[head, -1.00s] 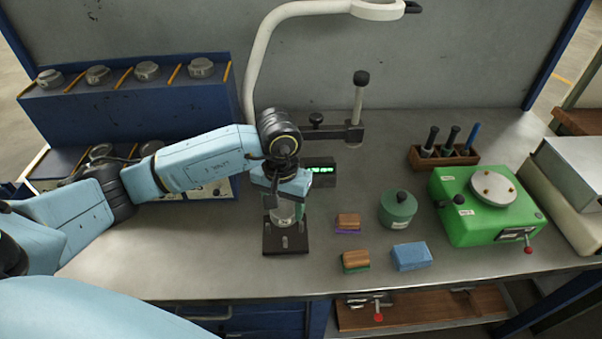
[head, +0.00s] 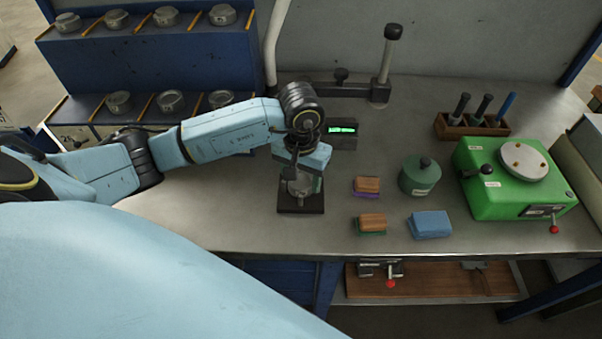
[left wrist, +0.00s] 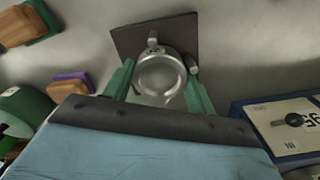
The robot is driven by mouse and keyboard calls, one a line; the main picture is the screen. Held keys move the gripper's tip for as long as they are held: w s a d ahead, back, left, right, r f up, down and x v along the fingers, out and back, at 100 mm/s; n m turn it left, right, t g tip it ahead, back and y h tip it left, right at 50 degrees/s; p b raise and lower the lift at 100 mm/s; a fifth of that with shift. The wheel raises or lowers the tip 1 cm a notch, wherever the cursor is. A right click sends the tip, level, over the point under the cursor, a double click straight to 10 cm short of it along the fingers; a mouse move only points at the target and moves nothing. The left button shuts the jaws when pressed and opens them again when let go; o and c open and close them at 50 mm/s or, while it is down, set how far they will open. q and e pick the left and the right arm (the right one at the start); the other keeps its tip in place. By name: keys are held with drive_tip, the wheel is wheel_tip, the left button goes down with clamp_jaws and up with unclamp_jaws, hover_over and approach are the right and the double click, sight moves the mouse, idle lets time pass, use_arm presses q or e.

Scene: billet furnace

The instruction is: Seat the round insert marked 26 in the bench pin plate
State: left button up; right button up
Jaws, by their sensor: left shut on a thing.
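The round insert (left wrist: 160,74) is a metal ring between the green fingers of my left gripper (left wrist: 160,90) in the left wrist view. A mark shows on its rim, too small to read surely. In the head view my left gripper (head: 302,180) points down over the dark pin plate (head: 301,207), shut on the insert (head: 301,187). The plate also shows behind the ring in the left wrist view (left wrist: 128,38). A pin shows at each of two sides of the ring; I cannot tell whether the ring touches the plate. My right gripper is not in view.
A blue rack (head: 150,60) with several round metal inserts stands at the back left. Wood-backed brushes (head: 371,222), a blue block (head: 430,224), a green pot (head: 420,176) and a green machine (head: 515,178) lie to the right. A small lit display (head: 342,130) stands behind the plate.

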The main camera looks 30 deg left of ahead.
sight(301, 181)
use_arm(q)
drive_tip(key=shift+r, duration=0.1)
idle(0.5)
drive_tip(key=shift+b, duration=0.5)
idle(0.8)
drive_tip(key=shift+f+b, duration=0.65)
drive_tip(key=shift+f, duration=0.05)
drive_tip(key=o, duration=1.2)
drive_tip(key=shift+s, duration=0.15)
drive_tip(key=shift+r, duration=0.1)
drive_tip(key=shift+r+p, duration=0.5)
drive_tip(key=shift+r, duration=0.15)
wheel_tip(301, 181, up, 10)
drive_tip(key=p, duration=0.4)
drive_tip(key=shift+f+p, duration=0.2)
drive_tip(key=shift+p, duration=0.2)
